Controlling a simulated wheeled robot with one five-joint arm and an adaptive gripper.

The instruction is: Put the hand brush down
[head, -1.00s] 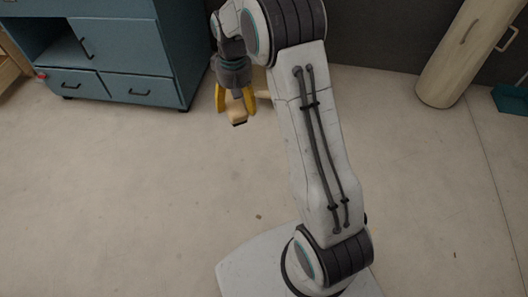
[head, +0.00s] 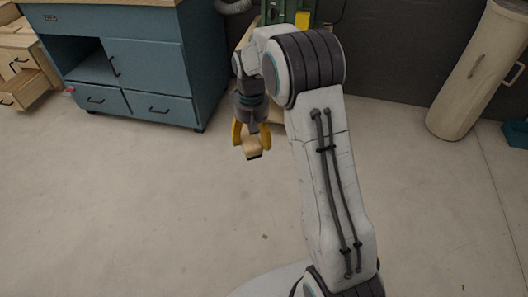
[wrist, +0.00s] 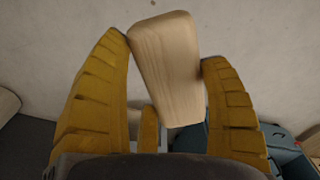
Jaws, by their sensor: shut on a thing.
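My gripper (head: 251,137) hangs in front of the grey wall side of the room, above the concrete floor, with its yellow fingers pointing down. It is shut on the hand brush (head: 253,149), a pale wooden block with a dark lower edge. In the wrist view the pale wooden body of the brush (wrist: 165,62) sits tilted between the two yellow fingers of my gripper (wrist: 166,48). The bristles are hidden in the wrist view.
A blue cabinet (head: 150,64) stands at the back left, beside a wooden drawer unit (head: 22,62) with a drawer pulled out. A green machine (head: 283,10) shows behind my arm. A pale cylinder (head: 470,75) stands at the right. Open floor (head: 120,210) lies in front.

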